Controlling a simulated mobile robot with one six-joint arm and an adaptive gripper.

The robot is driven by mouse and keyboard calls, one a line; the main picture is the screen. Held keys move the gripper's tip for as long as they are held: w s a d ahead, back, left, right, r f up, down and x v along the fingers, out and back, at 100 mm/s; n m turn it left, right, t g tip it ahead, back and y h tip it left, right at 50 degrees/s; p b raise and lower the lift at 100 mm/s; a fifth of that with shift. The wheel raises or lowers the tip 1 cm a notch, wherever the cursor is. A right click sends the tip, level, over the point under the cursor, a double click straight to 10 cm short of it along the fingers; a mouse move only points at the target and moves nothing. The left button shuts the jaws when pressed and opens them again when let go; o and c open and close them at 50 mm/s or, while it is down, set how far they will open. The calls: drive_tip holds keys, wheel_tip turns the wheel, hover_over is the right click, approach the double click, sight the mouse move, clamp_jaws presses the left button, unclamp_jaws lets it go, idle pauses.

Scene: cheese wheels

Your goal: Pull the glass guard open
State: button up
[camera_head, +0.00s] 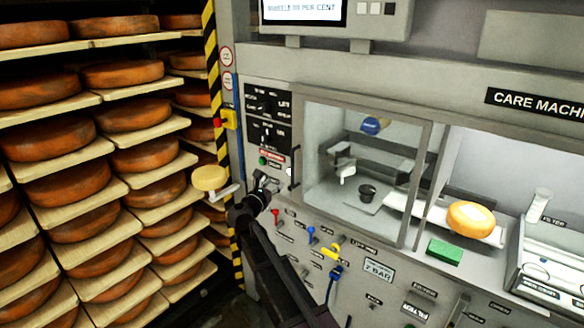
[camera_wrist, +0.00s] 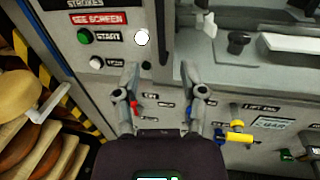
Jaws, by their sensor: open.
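The glass guard (camera_head: 423,180) is a grey-framed clear panel across the left bay of the care machine. A dark upright handle (camera_head: 295,163) is at its left edge; a dark upright bar, apparently this handle (camera_wrist: 163,30), shows at the top middle of the wrist view. My gripper (camera_head: 266,186) is in front of the control panel, to the left of and a little below the handle. In the wrist view my gripper (camera_wrist: 163,84) has its two fingers spread wide, with nothing between them. The bar lies beyond the fingertips, roughly in line with the gap.
An orange cheese wheel (camera_head: 471,219) lies in the right bay, near a green block (camera_head: 444,251). Red lever (camera_head: 277,216), blue lever (camera_head: 311,235) and yellow valve (camera_head: 333,249) stick out below the guard. A pale wheel on an arm (camera_head: 210,179) stands left, before full cheese shelves.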

sight(292, 168)
idle(0.4)
drive_tip(key=x, duration=1.3)
drive_tip(key=shift+w+d, duration=0.2)
drive_tip(key=shift+w, duration=0.15)
drive_tip(key=shift+c, duration=0.2)
clamp_jaws()
